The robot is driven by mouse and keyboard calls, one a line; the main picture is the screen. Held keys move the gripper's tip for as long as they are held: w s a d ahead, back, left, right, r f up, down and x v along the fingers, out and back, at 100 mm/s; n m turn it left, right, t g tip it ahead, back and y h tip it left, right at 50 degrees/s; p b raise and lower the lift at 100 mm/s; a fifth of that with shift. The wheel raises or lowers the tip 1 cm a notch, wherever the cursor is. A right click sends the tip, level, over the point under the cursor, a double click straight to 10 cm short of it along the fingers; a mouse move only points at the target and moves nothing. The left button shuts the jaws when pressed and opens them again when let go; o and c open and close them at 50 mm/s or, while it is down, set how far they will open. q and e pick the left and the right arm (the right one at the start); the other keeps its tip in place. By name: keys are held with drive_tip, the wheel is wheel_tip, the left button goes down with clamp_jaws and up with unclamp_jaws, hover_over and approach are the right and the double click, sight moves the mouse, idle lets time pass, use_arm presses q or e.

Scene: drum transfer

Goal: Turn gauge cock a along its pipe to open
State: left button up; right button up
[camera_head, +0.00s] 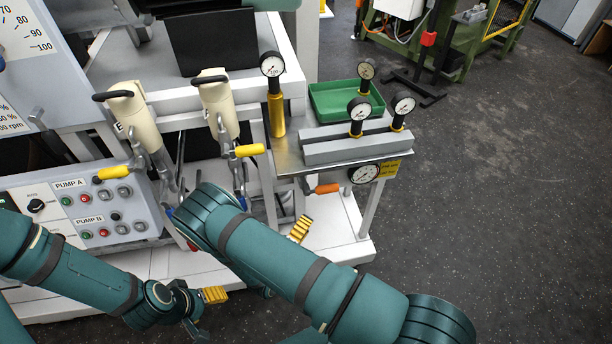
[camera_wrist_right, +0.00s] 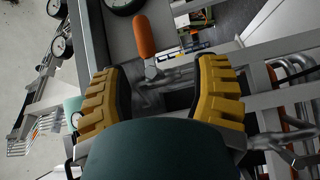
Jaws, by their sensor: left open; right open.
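An orange-handled cock lever (camera_head: 327,188) sticks out sideways under the gauge table. A dial gauge (camera_head: 364,174) is beside it on the table's front edge. No letter is readable on this cock, so I cannot tell whether it is cock a. In the right wrist view the orange handle (camera_wrist_right: 145,36) stands beyond the fingertips, on a grey metal stem. My right gripper (camera_head: 300,228) is open, below the lever, mostly hidden by its own arm. Its yellow-padded fingers (camera_wrist_right: 168,85) are apart with nothing gripped. My left gripper (camera_head: 207,308) is open and empty, low at the left.
Yellow-handled levers (camera_head: 250,150) are to the left, near the pump panel (camera_head: 95,212). Pipes (camera_wrist_right: 290,125) and frame bars crowd the right gripper.

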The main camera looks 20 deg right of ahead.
sight(326, 189)
drive_tip(key=shift+h, duration=0.6)
drive_tip(key=x, duration=0.4)
drive_tip(key=r+x, duration=0.1)
drive_tip(key=x, duration=0.8)
drive_tip(key=shift+w+a+r, duration=0.1)
drive_tip(key=shift+w+r, duration=0.3)
drive_tip(key=shift+n+t, duration=0.3)
clamp_jaws()
